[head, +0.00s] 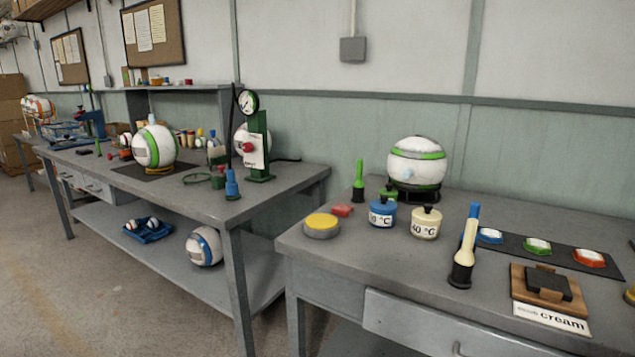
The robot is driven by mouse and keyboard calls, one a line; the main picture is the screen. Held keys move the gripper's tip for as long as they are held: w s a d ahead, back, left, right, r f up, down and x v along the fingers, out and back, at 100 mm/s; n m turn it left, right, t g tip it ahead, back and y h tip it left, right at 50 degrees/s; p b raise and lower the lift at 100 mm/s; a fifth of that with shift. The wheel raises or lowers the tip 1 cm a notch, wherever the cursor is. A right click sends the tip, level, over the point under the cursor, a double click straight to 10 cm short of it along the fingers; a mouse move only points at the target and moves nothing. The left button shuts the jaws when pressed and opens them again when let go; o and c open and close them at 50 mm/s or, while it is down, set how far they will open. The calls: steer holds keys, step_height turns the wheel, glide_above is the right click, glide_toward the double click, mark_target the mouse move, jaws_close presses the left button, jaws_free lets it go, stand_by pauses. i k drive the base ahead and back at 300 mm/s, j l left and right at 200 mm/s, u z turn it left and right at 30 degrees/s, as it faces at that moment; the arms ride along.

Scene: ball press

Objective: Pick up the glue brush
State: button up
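No label in view says which brush is the glue brush. A tall cream handle with a blue upper part (466,246) stands upright in a black base on the right table, near its front. A short blue upright piece (232,184) stands at the near corner of the left table. The bristles of these pieces cannot be made out. My gripper is not in view.
The right table (400,262) also bears a blue pot (383,213), a cream pot (426,223), a yellow-topped disc (322,225), a white-green ball (417,162) and a "cream" sign (551,318). A green gauge press (257,145) stands on the left table. A gap separates the tables.

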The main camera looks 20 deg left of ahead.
mark_target(359, 183)
steer(key=u, duration=0.85)
